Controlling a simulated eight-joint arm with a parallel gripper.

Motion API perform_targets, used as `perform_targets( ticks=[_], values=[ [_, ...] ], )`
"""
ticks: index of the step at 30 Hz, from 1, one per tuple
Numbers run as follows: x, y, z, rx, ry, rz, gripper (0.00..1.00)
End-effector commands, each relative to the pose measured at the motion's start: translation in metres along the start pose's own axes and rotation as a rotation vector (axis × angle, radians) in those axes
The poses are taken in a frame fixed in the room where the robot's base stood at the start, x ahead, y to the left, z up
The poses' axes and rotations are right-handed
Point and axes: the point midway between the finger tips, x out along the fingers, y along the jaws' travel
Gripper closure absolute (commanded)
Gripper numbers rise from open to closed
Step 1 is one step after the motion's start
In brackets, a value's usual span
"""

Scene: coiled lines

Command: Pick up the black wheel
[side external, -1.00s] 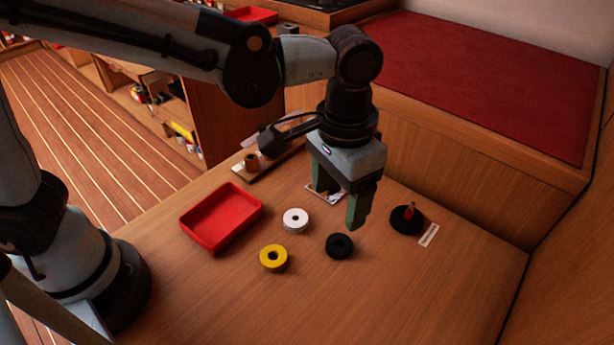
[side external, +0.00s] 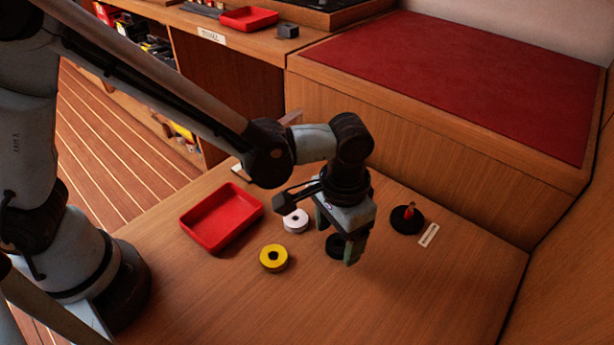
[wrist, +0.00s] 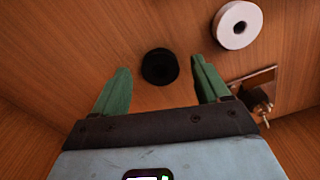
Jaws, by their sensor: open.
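The black wheel (side external: 335,246) lies flat on the wooden table and is partly hidden behind my gripper in the side view. It shows whole in the wrist view (wrist: 160,66), a dark disc with a small centre hole. My gripper (side external: 337,240) points down over it. Its green fingers are open and empty, and in the wrist view the wheel appears between and just beyond the fingertips (wrist: 158,75). I cannot tell the exact height of the fingertips above the table.
A white wheel (side external: 296,221) and a yellow wheel (side external: 274,258) lie to the left of my gripper. A red tray (side external: 184,222) stands further left. A black round base with a red peg (side external: 407,219) is on the right. The front of the table is clear.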

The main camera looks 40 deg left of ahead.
Motion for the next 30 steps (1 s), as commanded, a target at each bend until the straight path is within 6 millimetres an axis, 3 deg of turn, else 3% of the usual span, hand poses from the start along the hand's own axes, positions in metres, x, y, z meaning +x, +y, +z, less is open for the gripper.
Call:
perform_targets(
  ticks=[4, 12, 24, 30],
  values=[
    [0.0119, 0.0002, 0.0003, 0.000, 0.001, 0.000, 0.25],
    [0.0134, 0.0003, 0.0004, 0.000, 0.001, 0.000, 0.25],
    [0.0131, 0.0003, 0.0005, 0.000, 0.001, 0.000, 0.85],
    [0.0129, 0.0003, 0.0005, 0.000, 0.001, 0.000, 0.85]
  ],
)
